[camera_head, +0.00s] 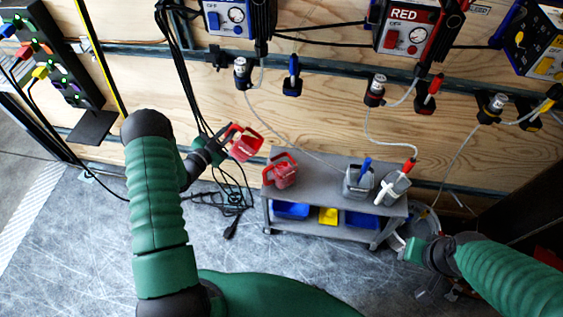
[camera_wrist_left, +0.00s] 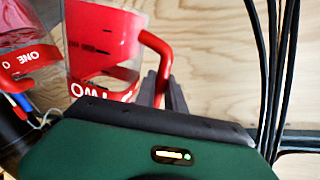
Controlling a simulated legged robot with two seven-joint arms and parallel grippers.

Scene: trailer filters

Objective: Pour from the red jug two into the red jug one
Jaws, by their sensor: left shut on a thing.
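Red jug two (camera_head: 245,147) is held in the air by my left gripper (camera_head: 225,136), to the left of and above the cart in the head view. The left gripper is shut on its red handle, which shows in the left wrist view (camera_wrist_left: 154,45). The jug looks somewhat tilted in the head view. Red jug one (camera_head: 284,174) stands on the left end of the cart's top; its "ONE" label shows in the left wrist view (camera_wrist_left: 30,60). The two jugs are apart. My right gripper (camera_head: 403,246) is low beside the cart's right end; its fingers are too unclear to read.
The grey cart (camera_head: 318,170) carries two grey containers (camera_head: 358,182) at its right, with blue and yellow bins (camera_head: 328,215) below. Hoses hang from the wooden wall. Black cables (camera_head: 230,195) hang and lie behind my left gripper. Floor at the left is mostly clear.

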